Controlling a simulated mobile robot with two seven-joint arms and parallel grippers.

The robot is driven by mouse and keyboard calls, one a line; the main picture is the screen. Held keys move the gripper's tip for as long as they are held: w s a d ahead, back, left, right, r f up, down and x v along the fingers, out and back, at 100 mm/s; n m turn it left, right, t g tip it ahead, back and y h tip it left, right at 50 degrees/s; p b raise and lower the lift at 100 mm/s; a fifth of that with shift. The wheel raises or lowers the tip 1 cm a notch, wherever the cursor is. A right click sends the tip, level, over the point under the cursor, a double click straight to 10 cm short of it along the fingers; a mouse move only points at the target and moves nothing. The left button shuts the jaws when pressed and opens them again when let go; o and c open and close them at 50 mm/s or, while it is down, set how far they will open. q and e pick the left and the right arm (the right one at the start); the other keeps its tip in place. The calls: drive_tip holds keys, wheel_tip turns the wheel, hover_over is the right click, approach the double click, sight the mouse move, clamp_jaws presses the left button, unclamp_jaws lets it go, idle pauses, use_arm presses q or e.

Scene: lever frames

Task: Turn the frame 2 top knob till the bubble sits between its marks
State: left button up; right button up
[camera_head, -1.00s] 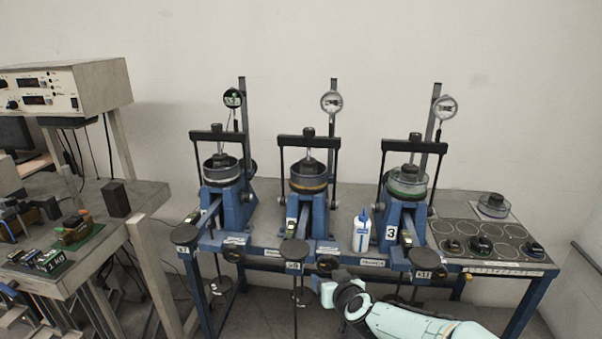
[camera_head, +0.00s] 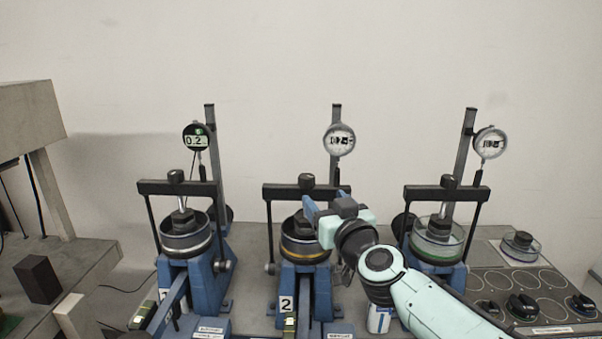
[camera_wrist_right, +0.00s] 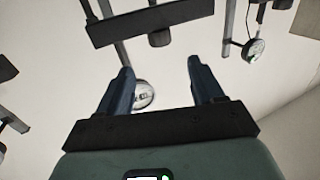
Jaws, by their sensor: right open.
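Frame 2 (camera_head: 286,304) is the middle blue lever frame. Its dark top knob (camera_head: 306,181) stands on the black crossbar (camera_head: 285,191). In the right wrist view the crossbar (camera_wrist_right: 120,28) and knob (camera_wrist_right: 160,39) appear ahead of the fingers, the knob between their lines. My right gripper (camera_head: 314,207) is open and empty, just below and apart from the knob. Both fingers show in the right wrist view (camera_wrist_right: 157,72). A small greenish level vial (camera_head: 290,324) lies low on the frame's beam; its bubble is too small to read. My left gripper is not in view.
Frame 1 (camera_head: 188,265) stands left, and frame 3 (camera_head: 437,270) right, with dial gauges (camera_head: 339,140) behind. A white bottle (camera_head: 379,318) is partly behind my right arm. A weight tray (camera_head: 500,283) is at right.

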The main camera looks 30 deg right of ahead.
sight(309, 181)
drive_tip(key=w+p, duration=0.1)
drive_tip(key=w, duration=0.3)
drive_tip(key=w+d+p, duration=0.1)
drive_tip(key=w, duration=0.3)
drive_tip(key=w+d+p, duration=0.1)
drive_tip(key=w, duration=0.3)
drive_tip(key=shift+w+d, duration=0.2)
drive_tip(key=shift+d, duration=0.05)
drive_tip(key=shift+c, duration=0.4)
drive_tip(key=c, duration=0.9)
